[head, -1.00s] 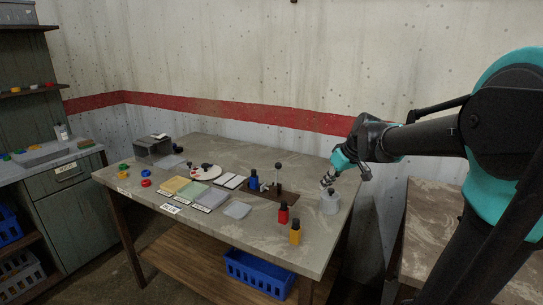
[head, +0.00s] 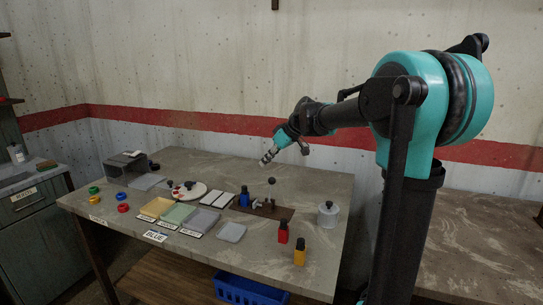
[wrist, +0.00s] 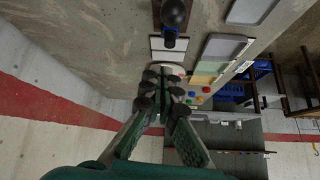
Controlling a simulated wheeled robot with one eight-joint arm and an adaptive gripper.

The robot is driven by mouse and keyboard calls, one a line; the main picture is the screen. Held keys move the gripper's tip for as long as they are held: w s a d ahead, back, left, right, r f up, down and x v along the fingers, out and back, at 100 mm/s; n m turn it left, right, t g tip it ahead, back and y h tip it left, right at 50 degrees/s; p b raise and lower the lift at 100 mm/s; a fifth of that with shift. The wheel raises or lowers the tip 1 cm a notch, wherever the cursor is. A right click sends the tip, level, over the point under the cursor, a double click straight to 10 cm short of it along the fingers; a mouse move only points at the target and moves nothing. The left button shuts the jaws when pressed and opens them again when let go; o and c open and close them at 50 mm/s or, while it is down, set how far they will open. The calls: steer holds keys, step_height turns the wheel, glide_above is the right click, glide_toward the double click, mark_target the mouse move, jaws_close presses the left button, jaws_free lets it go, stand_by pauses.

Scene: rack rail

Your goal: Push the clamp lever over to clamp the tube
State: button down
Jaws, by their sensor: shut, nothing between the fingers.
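The clamp lever (head: 271,193) is a thin post with a dark ball knob, standing roughly upright on a dark brown base board (head: 284,211) on the table. Its ball knob (wrist: 174,12) shows large at the top of the wrist view. Small grey parts sit at the lever's foot; I cannot make out the tube among them. A blue bottle (head: 245,198) with a dark cap stands at the board's left end. My gripper (head: 267,158) is shut and empty, above and behind the lever, apart from it. Its fingertips (wrist: 160,88) also show below the knob in the wrist view.
A grey lidded jar (head: 327,215) stands right of the board. Red (head: 283,233) and yellow (head: 300,252) bottles stand in front. Left are white cards (head: 213,198), coloured trays (head: 179,215) and a round pale disc (head: 188,191). Bare table (head: 200,160) lies behind.

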mark_target(270, 192)
steer(key=shift+s+d+f, duration=0.2)
steer(key=shift+f, duration=0.55)
steer(key=shift+s+d+f, duration=0.15)
steer(key=shift+f, duration=0.55)
steer(key=shift+s+d+f, duration=0.2)
steer(key=shift+f, duration=0.55)
steer(key=shift+d, duration=0.15)
